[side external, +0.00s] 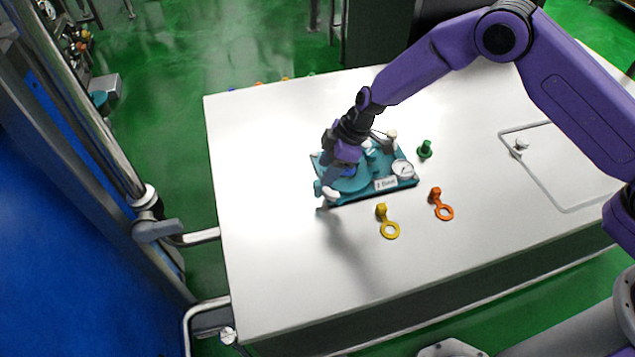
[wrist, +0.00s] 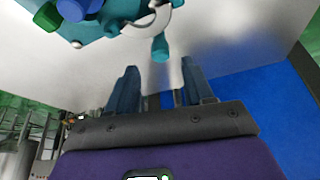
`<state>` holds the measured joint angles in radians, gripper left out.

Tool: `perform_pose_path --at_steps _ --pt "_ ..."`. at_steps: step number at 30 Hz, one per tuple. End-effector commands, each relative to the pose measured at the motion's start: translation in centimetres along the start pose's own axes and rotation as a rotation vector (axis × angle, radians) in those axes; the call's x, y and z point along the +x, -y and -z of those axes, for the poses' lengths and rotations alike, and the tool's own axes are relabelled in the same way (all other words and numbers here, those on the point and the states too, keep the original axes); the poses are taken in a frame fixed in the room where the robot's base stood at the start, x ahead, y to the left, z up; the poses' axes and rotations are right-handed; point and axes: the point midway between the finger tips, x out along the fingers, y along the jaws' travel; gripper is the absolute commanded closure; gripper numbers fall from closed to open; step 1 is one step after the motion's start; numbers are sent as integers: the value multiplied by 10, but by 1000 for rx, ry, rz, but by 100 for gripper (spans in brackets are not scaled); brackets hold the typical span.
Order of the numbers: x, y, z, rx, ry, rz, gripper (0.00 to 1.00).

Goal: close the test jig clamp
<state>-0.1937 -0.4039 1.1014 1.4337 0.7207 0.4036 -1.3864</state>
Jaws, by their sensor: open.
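The teal test jig (side external: 345,192) sits on the white table in the side view, with a round dial gauge (side external: 403,169) and a white label (side external: 386,184) on it. My gripper (side external: 338,168) is over its left part and hides some of it, so the clamp's position is unclear there. In the wrist view the jig (wrist: 115,12) is at the top edge. A teal rounded bar end (wrist: 160,49), perhaps the clamp handle, sticks out from it beside a pale curved part. My open gripper (wrist: 158,72) has this bar end just beyond and between its fingertips, with no visible contact.
A green plug (side external: 425,149), an orange ringed tag (side external: 441,204) and a yellow ringed tag (side external: 388,221) lie right of and in front of the jig. A recessed panel (side external: 565,165) is at the table's right. The table's left and front are clear.

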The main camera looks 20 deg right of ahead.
Motion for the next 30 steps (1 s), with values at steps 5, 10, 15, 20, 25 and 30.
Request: perform_pose_path --at_steps 5,10,15,20,25,30 --pt "30 1 0 0 1 2 48" --pt "51 1 0 0 1 2 48" --pt "63 1 0 0 0 1 48" --pt "66 0 0 0 0 1 48" --pt "66 0 0 0 0 1 48" --pt "66 1 0 0 0 1 87"
